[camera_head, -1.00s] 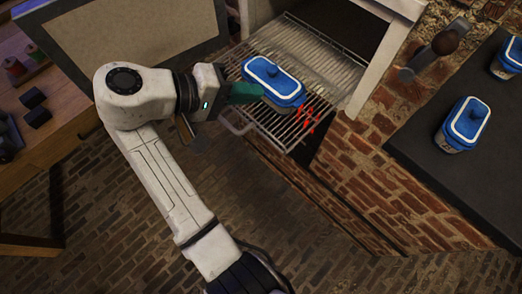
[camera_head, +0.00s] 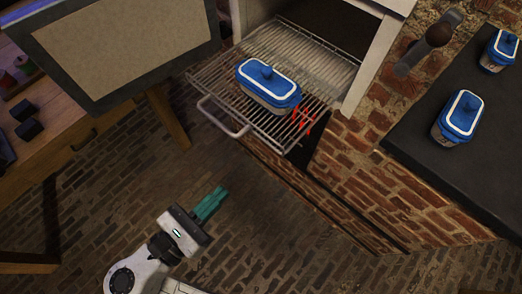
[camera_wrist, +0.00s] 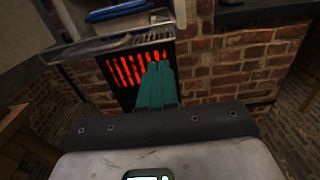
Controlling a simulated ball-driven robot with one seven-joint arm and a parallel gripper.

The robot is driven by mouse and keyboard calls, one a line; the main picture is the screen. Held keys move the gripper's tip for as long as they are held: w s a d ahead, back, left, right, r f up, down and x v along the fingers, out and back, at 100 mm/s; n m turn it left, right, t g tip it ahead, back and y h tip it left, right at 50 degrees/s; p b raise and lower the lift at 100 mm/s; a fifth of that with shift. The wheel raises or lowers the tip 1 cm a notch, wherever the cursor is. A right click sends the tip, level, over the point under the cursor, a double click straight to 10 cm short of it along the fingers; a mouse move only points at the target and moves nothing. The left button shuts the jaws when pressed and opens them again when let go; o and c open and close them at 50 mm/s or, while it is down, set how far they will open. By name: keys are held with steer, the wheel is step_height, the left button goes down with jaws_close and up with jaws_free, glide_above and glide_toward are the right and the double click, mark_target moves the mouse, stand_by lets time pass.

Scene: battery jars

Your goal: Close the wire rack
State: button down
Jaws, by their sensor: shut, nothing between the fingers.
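The wire rack (camera_head: 203,78) is pulled out of the white oven housing (camera_head: 378,70) in the head view, with its loop handle (camera_head: 222,118) at the front. A blue-lidded jar (camera_head: 268,86) stands on the rack. My gripper (camera_head: 218,194), with green fingers, is shut and empty. It is in front of and below the rack handle in the picture, apart from it. In the wrist view, the shut fingers (camera_wrist: 159,72) point toward a red glowing grille (camera_wrist: 136,70), with the rack edge (camera_wrist: 135,40) above.
Two more blue-lidded jars (camera_head: 461,117) (camera_head: 500,50) stand on a dark counter (camera_head: 430,150) at right. A framed board (camera_head: 125,45) stands left of the rack, with a wooden leg (camera_head: 168,115). Brick floor before the rack is clear.

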mark_target(337, 80)
steer(key=p+x, duration=0.2)
steer(key=x, duration=1.1)
steer(key=shift+w+d+p, duration=0.1)
steer(key=shift+d+p, duration=0.05)
steer(key=shift+p, duration=0.15)
steer(key=shift+w+d, duration=0.4)
steer(key=shift+w, duration=0.1)
steer(key=b+x, duration=0.1)
steer(key=x, duration=2.5)
steer(key=shift+w+d+b, duration=0.3)
steer(key=shift+w+d, duration=0.4)
steer(key=shift+w, duration=0.1)
steer(key=shift+w+r, duration=0.1)
steer(key=shift+r, duration=0.05)
steer(key=shift+w+d+r, duration=0.1)
